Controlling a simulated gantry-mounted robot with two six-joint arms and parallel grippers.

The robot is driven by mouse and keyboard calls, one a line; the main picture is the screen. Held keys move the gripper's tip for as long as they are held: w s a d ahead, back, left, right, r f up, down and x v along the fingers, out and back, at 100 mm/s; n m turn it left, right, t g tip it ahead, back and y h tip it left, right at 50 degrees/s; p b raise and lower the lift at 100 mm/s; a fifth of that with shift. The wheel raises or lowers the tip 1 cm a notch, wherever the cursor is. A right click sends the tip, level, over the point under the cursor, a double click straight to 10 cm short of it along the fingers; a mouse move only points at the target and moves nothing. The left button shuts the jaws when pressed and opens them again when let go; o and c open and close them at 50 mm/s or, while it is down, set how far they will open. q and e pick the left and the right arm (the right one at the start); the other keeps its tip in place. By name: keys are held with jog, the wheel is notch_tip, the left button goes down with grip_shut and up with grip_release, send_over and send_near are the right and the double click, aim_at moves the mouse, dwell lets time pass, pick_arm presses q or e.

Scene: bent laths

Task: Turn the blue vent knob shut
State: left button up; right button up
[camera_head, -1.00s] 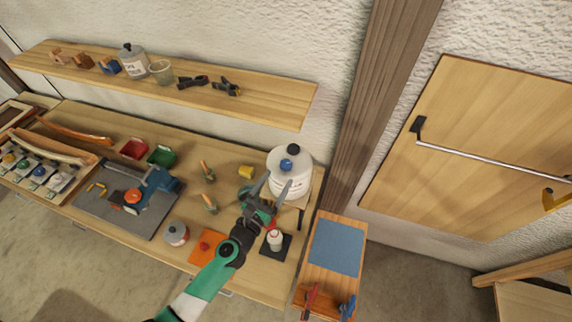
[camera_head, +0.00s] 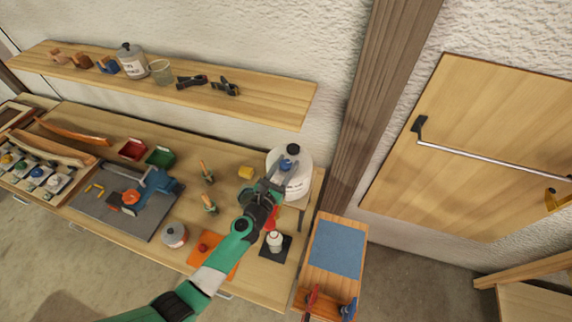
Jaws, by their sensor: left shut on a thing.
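The white jug (camera_head: 301,178) stands at the right end of the workbench, with a black cap (camera_head: 292,149) on top. The small blue vent knob (camera_head: 286,164) is on the jug, just in front of the cap. My left gripper (camera_head: 281,167) reaches up from below and is shut on the blue vent knob, its fingers hiding part of it. The knob's turn angle is too small to tell. My right gripper is not in view.
A white bottle (camera_head: 275,238) on a dark mat and an orange mat (camera_head: 208,256) lie near my left arm. A wall shelf (camera_head: 270,97) runs above. A dark wooden post (camera_head: 365,120) stands to the right.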

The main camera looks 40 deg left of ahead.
pick_arm(q)
grip_shut()
jog(key=shift+m+h, duration=0.3)
jog(key=shift+h, duration=0.2)
jog(key=shift+a+m+t+h+p, duration=0.1)
jog(key=shift+m+t+h+p, duration=0.2)
jog(key=shift+m+h+p, duration=0.45)
jog(key=shift+m+h, duration=0.55)
jog(key=shift+h, duration=0.7)
jog(key=m+h+b, duration=0.1)
jog(key=m+h, duration=0.1)
jog(key=h, duration=0.1)
jog(key=shift+f, duration=0.1)
jog(key=shift+m+g+h+b, duration=0.4)
jog(key=shift+m+h+b, duration=0.6)
jog(key=shift+h, duration=0.7)
